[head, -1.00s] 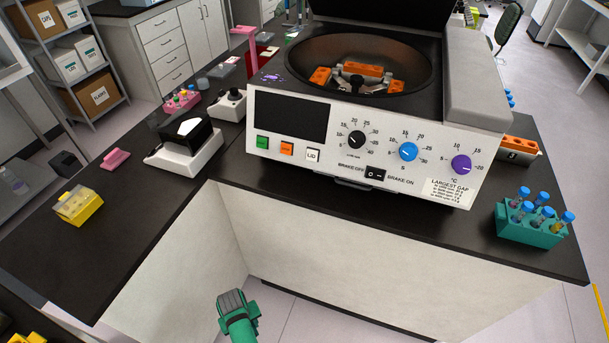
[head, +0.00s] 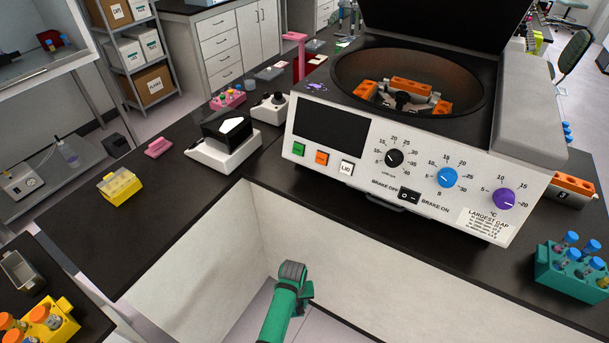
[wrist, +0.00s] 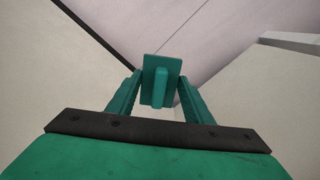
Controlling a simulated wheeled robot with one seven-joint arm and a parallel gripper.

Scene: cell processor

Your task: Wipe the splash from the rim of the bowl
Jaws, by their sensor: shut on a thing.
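The open centrifuge (head: 325,165) has a dark round bowl (head: 465,80) with an orange-and-grey rotor (head: 405,95) inside. A purple splash (head: 316,86) lies on the black top by the bowl's left rim. My gripper (head: 293,272) is low in front of the bench, well below and apart from the centrifuge. In the wrist view my gripper (wrist: 161,92) is shut on a teal pad (wrist: 150,66) with a raised ridge, held between its two green fingers. In the head view the pad cannot be told apart from my gripper.
A pink pad (head: 158,147), a yellow box (head: 119,187) and a black-and-white device (head: 225,145) stand on the bench left of the centrifuge. A teal tube rack (head: 572,272) stands at right. The raised black lid (head: 450,22) stands behind the bowl.

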